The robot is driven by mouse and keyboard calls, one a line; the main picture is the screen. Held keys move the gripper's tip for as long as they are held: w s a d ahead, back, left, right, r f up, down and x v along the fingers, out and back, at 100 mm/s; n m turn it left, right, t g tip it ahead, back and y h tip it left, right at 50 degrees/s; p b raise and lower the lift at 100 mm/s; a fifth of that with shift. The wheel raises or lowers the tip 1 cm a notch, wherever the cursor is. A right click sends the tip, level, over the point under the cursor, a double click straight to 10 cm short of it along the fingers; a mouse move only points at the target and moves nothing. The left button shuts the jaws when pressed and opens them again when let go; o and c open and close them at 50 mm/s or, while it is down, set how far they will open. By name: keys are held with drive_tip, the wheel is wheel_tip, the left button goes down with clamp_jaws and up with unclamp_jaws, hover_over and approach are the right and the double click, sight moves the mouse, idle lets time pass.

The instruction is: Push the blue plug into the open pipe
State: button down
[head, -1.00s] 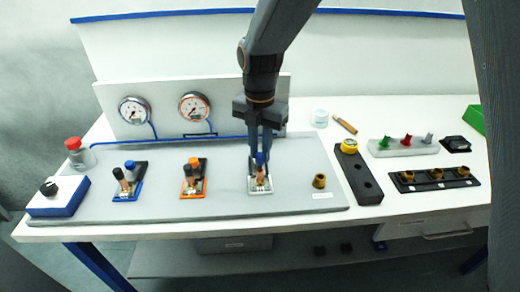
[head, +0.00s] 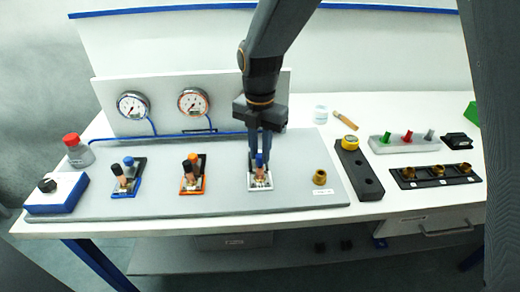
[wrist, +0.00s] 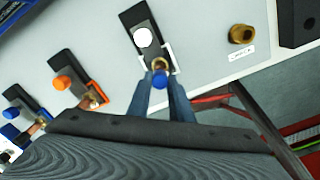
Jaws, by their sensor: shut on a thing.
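My gripper (head: 259,160) is shut on the blue plug (head: 260,161), fingers pointing down over the white-framed station on the grey panel. In the wrist view the blue plug (wrist: 160,81) shows between the two fingertips (wrist: 162,88). The copper open pipe (head: 258,178) stands in that station, directly below the plug. In the wrist view the copper pipe (wrist: 160,65) shows just beyond the plug's blue head. The fingers hide part of the joint, so I cannot tell how deep the plug sits in the pipe.
Orange (head: 192,178) and blue (head: 126,178) stations stand to the left. A brass fitting (head: 320,177) is close on the right, then a black block with a yellow cap (head: 350,140). Two gauges (head: 193,102) rise behind. The panel's front strip is clear.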

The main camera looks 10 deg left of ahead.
sight(260, 155)
drive_tip(key=shift+f, duration=0.55)
drive_tip(key=c, duration=1.5)
unclamp_jaws()
drive_tip(key=shift+r, duration=0.1)
wheel_tip(260, 155, up, 8)
drive_tip(key=b, duration=0.3)
drive_tip(key=shift+f, duration=0.2)
